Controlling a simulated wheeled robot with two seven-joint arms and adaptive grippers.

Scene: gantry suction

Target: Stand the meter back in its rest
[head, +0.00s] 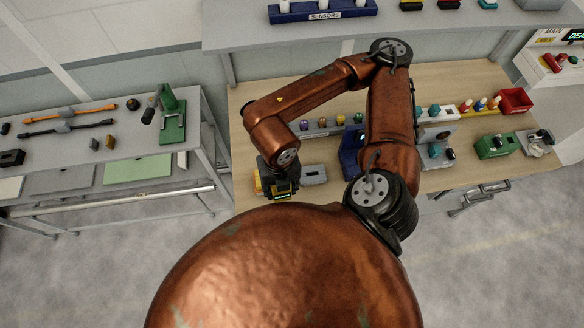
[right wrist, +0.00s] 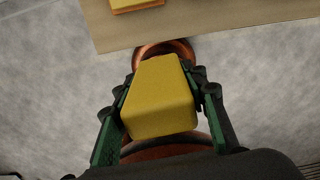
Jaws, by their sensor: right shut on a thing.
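My right gripper (head: 280,188) is over the front edge of the wooden bench, at its left part. In the right wrist view its green fingers (right wrist: 160,92) are shut on the two sides of a yellow block-shaped body, the meter (right wrist: 160,95). In the head view, the meter's dark face with a small lit display (head: 282,196) shows just below the gripper. A yellow and orange piece (head: 257,184) lies beside the gripper on the bench; its edge also shows in the right wrist view (right wrist: 135,4). I cannot tell whether it is the rest. My left gripper is out of view.
A grey slotted block (head: 314,175) sits right of the gripper, and a blue stand (head: 350,155) is behind my arm.

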